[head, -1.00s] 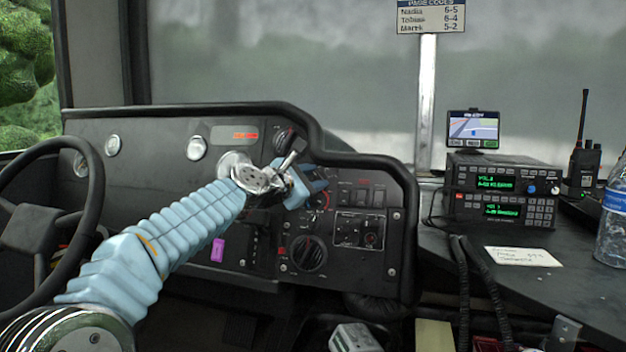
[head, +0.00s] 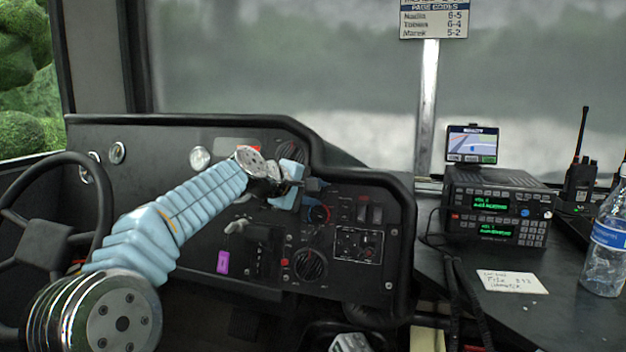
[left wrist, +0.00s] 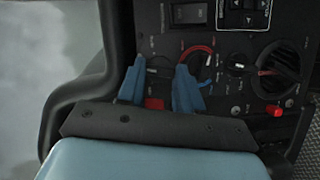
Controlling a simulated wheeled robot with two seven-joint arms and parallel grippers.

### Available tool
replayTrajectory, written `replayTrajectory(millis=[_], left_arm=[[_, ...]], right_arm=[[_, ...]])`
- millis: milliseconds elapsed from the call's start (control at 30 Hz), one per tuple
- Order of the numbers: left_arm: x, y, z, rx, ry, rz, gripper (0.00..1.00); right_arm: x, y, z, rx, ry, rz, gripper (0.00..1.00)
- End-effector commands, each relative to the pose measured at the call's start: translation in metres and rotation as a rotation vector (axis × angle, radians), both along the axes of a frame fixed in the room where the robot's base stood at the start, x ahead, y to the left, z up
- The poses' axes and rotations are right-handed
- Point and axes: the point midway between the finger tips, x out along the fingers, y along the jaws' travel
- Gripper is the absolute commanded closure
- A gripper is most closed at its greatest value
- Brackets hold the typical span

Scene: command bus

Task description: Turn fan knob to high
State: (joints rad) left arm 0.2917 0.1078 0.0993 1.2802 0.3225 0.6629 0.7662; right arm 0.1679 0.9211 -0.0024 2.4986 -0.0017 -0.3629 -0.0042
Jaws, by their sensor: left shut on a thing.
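My left gripper (head: 312,185) reaches to the upper middle of the black dashboard panel (head: 345,270). In the left wrist view its two blue fingers (left wrist: 159,88) stand on either side of a small dark knob (left wrist: 158,68) with a pale pointer, and are shut on it. I take this for the fan knob; its label and setting are too small to read. In the head view the gripper hides it. Beside it is a knob with a red arc (left wrist: 197,58), also in the head view (head: 320,213).
The steering wheel (head: 98,215) is at left. On the right counter stand radios (head: 496,205), a small screen (head: 472,145), a water bottle (head: 608,245) and a note (head: 512,281).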

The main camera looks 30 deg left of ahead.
Motion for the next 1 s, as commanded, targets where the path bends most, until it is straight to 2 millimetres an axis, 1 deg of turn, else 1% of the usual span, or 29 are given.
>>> replayTrajectory(millis=[33,500,733,1000], left_arm=[[0.0,-0.001,0.005,0.038,0.014,-0.018,0.95],[0.002,-0.003,0.008,0.445,0.113,-0.172,0.95],[0.003,-0.005,0.007,0.643,0.159,-0.246,0.95],[0.003,-0.006,0.006,0.837,0.207,-0.319,0.95]], right_arm=[[-0.001,0.002,0.012,0.003,0.002,0.004,0.57],[-0.008,0.019,0.061,0.028,0.014,0.034,0.57],[-0.008,0.021,0.08,0.031,0.015,0.038,0.57],[-0.008,0.021,0.093,0.034,0.016,0.04,0.57]])
